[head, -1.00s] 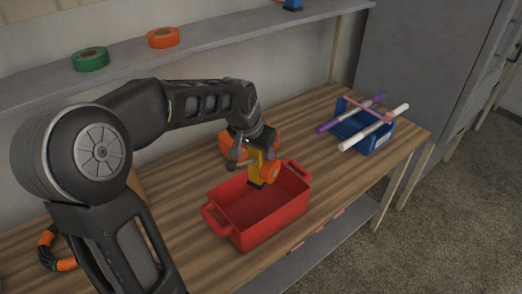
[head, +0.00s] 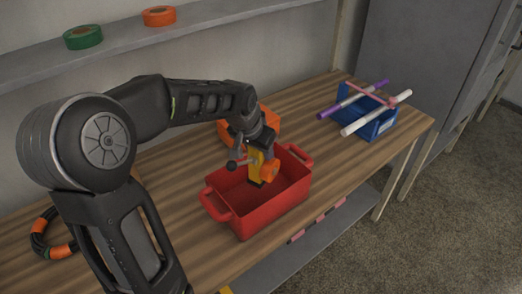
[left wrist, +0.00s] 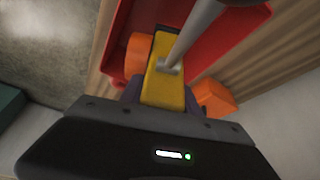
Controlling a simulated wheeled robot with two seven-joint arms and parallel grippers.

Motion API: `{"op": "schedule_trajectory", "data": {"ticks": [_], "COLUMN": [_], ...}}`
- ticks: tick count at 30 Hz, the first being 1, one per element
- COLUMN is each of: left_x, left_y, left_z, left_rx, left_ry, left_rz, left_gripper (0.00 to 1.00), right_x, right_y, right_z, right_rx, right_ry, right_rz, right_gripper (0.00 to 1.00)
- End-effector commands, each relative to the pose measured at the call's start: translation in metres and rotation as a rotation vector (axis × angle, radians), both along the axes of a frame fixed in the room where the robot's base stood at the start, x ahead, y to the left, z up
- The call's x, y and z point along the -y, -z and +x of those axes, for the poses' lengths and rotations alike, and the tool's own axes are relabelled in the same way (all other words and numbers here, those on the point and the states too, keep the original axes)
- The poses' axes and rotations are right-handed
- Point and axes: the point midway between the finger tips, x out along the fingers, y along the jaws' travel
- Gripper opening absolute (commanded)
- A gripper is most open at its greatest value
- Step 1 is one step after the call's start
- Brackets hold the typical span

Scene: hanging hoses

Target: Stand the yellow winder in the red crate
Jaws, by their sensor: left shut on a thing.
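The yellow winder (head: 255,166) has an orange drum and a grey crank. It is upright in my left gripper (head: 262,150), which is shut on it. Its lower end overlaps the inside of the red crate (head: 258,217) in the head view; I cannot tell if it touches the floor. In the left wrist view the winder (left wrist: 163,85) sits between the dark fingers (left wrist: 160,105), with orange parts on both sides and the crank crossing the top. The red crate (left wrist: 225,30) lies beyond it. My right gripper is not in view.
An orange container (head: 268,116) stands just behind the red crate. A blue bin (head: 372,122) with a purple and a white tube across it is at the right. A black and orange hose coil (head: 45,238) lies at the left. Green (head: 83,37) and orange (head: 160,16) rolls are on the shelf.

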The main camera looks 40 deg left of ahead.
Motion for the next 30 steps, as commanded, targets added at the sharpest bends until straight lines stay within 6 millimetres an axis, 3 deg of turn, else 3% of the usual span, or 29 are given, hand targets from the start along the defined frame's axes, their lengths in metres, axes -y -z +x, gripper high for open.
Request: {"op": "schedule_trajectory", "data": {"ticks": [21, 30], "left_x": [0.0, 0.0], "left_y": [0.066, 0.082], "left_z": [0.0, 0.0], "left_rx": [0.001, 0.002], "left_ry": [0.0, 0.0], "left_rz": [0.0, 0.0], "left_gripper": [0.0, 0.0], "right_x": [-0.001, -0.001], "right_y": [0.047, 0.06], "right_z": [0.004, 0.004], "right_rx": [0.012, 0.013], "right_ry": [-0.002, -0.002], "right_rz": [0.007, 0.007], "right_gripper": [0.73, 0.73]}}
